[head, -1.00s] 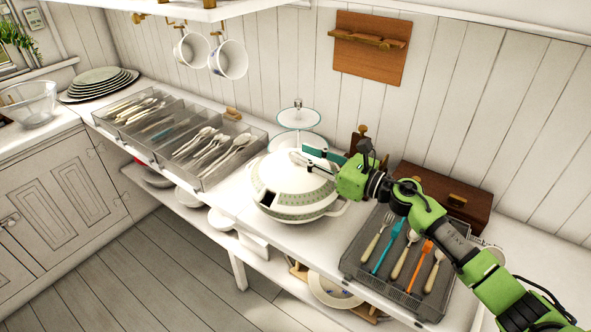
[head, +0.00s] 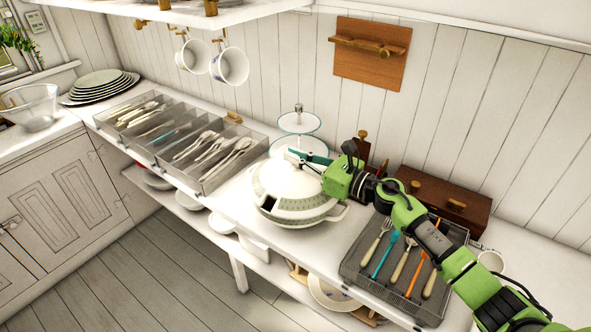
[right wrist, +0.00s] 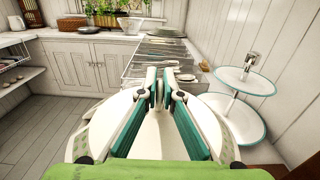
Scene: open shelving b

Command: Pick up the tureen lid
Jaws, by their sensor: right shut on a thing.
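The tureen lid (head: 277,179) is a white dome with a green patterned band. It sits on the white tureen (head: 334,214) on the counter, and I cannot tell whether it is lifted at all. My right gripper (head: 297,155) reaches in from the right over the top of the lid and is shut on its knob. In the right wrist view the fingers of my right gripper (right wrist: 161,88) close together at the lid's top, hiding most of the knob. The lid's white surface (right wrist: 157,138) shows between and beside them. My left gripper is in neither view.
A clear divided cutlery tray (head: 215,180) stands left of the tureen. A two-tier stand (head: 300,123) is close behind it. A grey mesh cutlery tray (head: 355,262) and a wooden box (head: 470,195) stand to the right. Mugs (head: 232,67) hang above.

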